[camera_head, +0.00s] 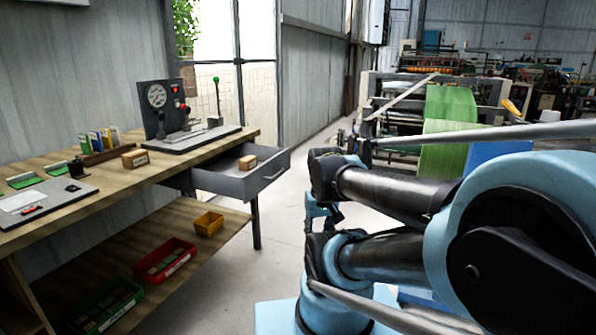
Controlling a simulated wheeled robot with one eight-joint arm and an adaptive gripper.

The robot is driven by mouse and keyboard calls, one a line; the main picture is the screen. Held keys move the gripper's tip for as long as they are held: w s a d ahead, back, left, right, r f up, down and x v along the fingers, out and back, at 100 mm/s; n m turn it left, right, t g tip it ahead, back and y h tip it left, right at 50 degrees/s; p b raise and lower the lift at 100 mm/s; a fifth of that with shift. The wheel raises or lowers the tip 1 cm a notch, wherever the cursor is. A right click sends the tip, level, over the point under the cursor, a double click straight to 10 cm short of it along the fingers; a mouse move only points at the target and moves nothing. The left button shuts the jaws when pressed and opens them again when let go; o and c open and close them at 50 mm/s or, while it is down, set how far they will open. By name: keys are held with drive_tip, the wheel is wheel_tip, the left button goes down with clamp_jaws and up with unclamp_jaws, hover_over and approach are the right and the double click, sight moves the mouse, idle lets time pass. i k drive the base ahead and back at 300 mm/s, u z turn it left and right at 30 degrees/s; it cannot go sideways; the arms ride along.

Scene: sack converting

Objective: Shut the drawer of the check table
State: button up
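The check table (120,178) is a wooden bench along the left wall. Its grey drawer (262,182) is pulled out at the right end, with a bar handle on its front panel. A small tan box (247,162) lies inside the drawer. My arm fills the right side, folded, its forearm reaching left. What looks like my gripper (322,213) shows small and partly hidden below the forearm's end, to the right of the drawer and apart from it. Its fingers cannot be made out.
A gauge stand (158,97) with a lever base, a labelled box (135,159) and a clipboard (38,203) are on the tabletop. Yellow (209,224), red (165,261) and green (108,306) bins sit on the lower shelf. Floor is clear between drawer and arm. A machine with green web (449,108) stands behind.

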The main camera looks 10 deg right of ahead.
sight(237, 166)
drive_tip(key=z, duration=0.05)
drive_tip(key=i, duration=1)
drive_tip(key=u, duration=0.25)
drive_tip(key=k, duration=1.25)
drive_tip(key=u, duration=0.4)
drive_tip(key=i, duration=1)
